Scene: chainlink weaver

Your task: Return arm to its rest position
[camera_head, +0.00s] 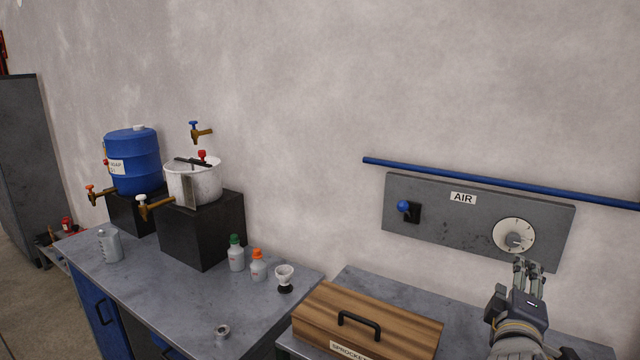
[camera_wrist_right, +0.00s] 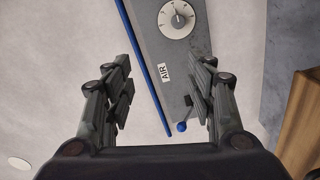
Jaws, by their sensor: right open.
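My right gripper (camera_head: 527,268) is at the right of the head view, in front of the grey AIR panel (camera_head: 440,228), below its round white dial (camera_head: 514,236). The right wrist view shows its two fingers (camera_wrist_right: 160,95) spread apart with nothing between them. In that view the panel (camera_wrist_right: 190,50), the dial (camera_wrist_right: 176,18) and the blue-knobbed lever (camera_wrist_right: 182,126) lie beyond the fingers. In the head view the lever (camera_head: 404,207) is at the panel's left. My left gripper is not in view.
A wooden box (camera_head: 318,310) with a black handle sits on the bench below the panel. A blue pipe (camera_head: 480,179) runs along the wall above it. Bottles (camera_head: 236,256), a white pot (camera_head: 194,183) and a blue barrel (camera_head: 132,160) stand on the left bench.

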